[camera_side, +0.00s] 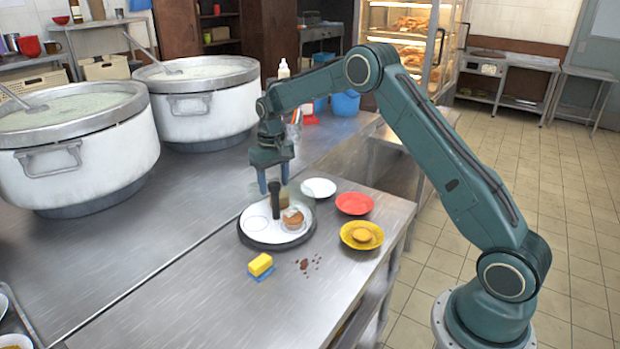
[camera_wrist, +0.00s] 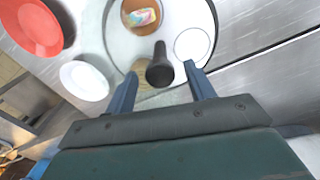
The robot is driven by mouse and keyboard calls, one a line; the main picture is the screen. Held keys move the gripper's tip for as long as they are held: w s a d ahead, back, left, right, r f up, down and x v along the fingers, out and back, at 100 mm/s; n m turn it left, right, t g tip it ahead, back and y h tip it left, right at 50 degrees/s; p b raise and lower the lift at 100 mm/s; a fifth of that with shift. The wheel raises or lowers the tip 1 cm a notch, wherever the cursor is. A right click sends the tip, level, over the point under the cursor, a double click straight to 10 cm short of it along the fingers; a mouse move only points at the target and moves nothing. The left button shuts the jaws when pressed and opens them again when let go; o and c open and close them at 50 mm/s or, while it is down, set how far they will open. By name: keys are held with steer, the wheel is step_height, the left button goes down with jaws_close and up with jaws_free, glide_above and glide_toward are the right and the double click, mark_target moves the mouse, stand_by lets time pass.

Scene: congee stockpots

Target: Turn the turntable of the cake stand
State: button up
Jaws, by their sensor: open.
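The cake stand's turntable (camera_side: 267,238) is a round white disc on a dark round base, on the steel table in the side view. On it are a dark upright post (camera_side: 276,200), a small brown cake (camera_side: 293,217) and an empty ring outline (camera_side: 257,229). The wrist view shows the white turntable (camera_wrist: 172,45) with the black post (camera_wrist: 159,66) and the cake with a colourful top (camera_wrist: 142,15). My gripper (camera_side: 275,188) points down above the turntable, close to the post's top. Its fingers (camera_wrist: 163,84) are apart, with the post seen between them; contact cannot be told.
Two large stockpots (camera_side: 200,112) stand at the back left.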

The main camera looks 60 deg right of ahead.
jaws_close()
steer(key=shift+n, duration=2.9)
steer(key=shift+r+n, duration=0.1)
steer(key=shift+n, duration=8.8)
